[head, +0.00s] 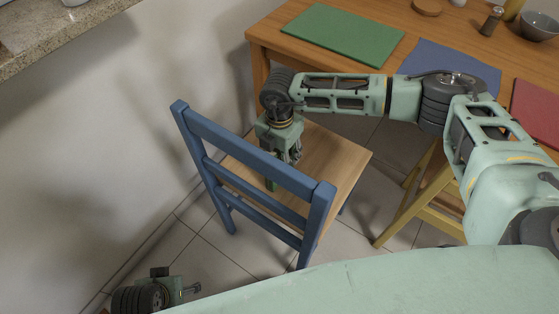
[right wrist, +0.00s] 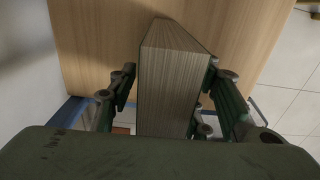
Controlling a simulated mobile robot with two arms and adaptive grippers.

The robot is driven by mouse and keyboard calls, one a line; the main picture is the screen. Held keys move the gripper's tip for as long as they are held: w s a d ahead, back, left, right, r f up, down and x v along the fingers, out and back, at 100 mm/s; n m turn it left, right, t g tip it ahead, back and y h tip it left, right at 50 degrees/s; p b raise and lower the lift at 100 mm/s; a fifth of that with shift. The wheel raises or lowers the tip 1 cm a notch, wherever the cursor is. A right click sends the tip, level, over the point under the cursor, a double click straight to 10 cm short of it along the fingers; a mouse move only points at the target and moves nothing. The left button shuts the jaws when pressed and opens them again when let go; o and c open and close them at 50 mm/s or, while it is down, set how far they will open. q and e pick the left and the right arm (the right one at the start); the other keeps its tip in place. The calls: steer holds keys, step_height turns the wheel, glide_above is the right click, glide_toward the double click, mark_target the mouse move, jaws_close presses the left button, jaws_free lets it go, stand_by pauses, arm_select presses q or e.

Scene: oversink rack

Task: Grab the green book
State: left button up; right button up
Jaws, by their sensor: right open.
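The green book stands on edge on the wooden seat of the blue chair. In the right wrist view the book (right wrist: 172,75) shows its pale page block, with a strip of green cover along its right side. My right gripper (right wrist: 168,98) is open, with one finger on each side of the book; whether either touches it I cannot tell. In the head view the right gripper (head: 286,150) points down over the seat, and only a small green part of the book (head: 271,186) shows below it. My left gripper (head: 188,289) is at the bottom left, low and away from the book.
The blue chair's back (head: 255,155) stands between my body and the book. A wooden table (head: 275,47) behind carries green, blue and red mats and a bowl (head: 538,25). A yellow stool (head: 405,208) stands at right. A wall is close on the left.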

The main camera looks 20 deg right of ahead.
steer(key=shift+c, duration=0.6)
jaws_close()
steer(key=shift+r, duration=0.15)
